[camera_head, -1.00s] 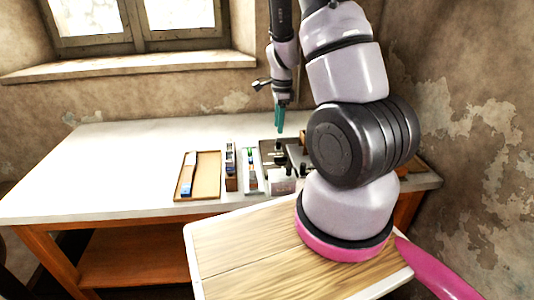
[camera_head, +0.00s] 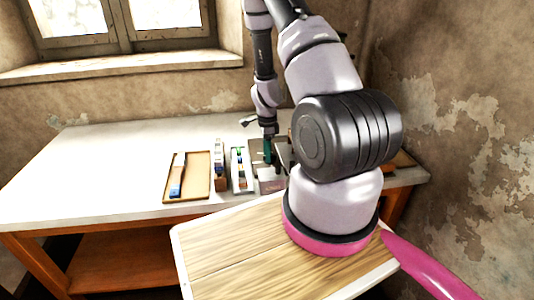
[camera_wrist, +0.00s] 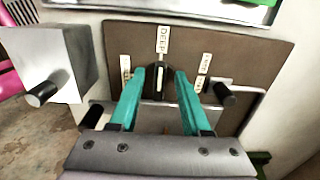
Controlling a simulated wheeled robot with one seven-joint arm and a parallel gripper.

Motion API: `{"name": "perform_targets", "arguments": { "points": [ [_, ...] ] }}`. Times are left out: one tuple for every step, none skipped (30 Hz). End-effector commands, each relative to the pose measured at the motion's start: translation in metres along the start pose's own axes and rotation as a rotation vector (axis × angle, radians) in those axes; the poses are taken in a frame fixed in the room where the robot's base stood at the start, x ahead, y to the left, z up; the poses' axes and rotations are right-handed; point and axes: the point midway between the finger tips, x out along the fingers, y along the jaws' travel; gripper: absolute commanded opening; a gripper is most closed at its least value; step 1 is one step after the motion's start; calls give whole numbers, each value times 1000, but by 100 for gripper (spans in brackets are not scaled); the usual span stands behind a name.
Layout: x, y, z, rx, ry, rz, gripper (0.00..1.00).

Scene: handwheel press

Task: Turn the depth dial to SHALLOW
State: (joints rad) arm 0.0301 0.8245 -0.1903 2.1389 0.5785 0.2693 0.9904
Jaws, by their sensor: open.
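In the wrist view the depth dial (camera_wrist: 158,82) is a dark knob with a pale pointer line, on a brown plate (camera_wrist: 235,55). A "DEEP" label (camera_wrist: 163,40) stands above it, and the pointer appears to face that label. Smaller labels sit left and right of the dial; I cannot read them surely. My gripper (camera_wrist: 160,73) is open, its teal fingers on either side of the dial. I cannot tell whether they touch it. In the head view my gripper (camera_head: 268,150) is low over the press area, and the dial is hidden there.
A grey block with a black peg (camera_wrist: 45,92) stands left of the dial. Another black peg (camera_wrist: 225,93) is at the right. On the table (camera_head: 95,170) are a tray with a brush-like tool (camera_head: 200,180) and narrow racks (camera_head: 238,170). The table's left part is clear.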

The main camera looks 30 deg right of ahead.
Motion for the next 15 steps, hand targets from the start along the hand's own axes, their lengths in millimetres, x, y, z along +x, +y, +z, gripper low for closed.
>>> {"name": "perform_targets", "arguments": {
  "points": [
    [1,0,0,1,0,0,48],
    [1,0,0,1,0,0,48],
    [1,0,0,0,0,0,48],
    [1,0,0,0,0,0,48],
    [1,0,0,0,0,0,48],
    [1,0,0,0,0,0,48],
    [1,0,0,0,0,0,48],
    [1,0,0,0,0,0,40],
    [1,0,0,0,0,0,25],
    [1,0,0,0,0,0,13],
    [1,0,0,0,0,0,2],
    [1,0,0,0,0,0,0],
    [1,0,0,0,0,0,0],
    [1,0,0,0,0,0,0],
    [1,0,0,0,0,0,0]
  ]
}}
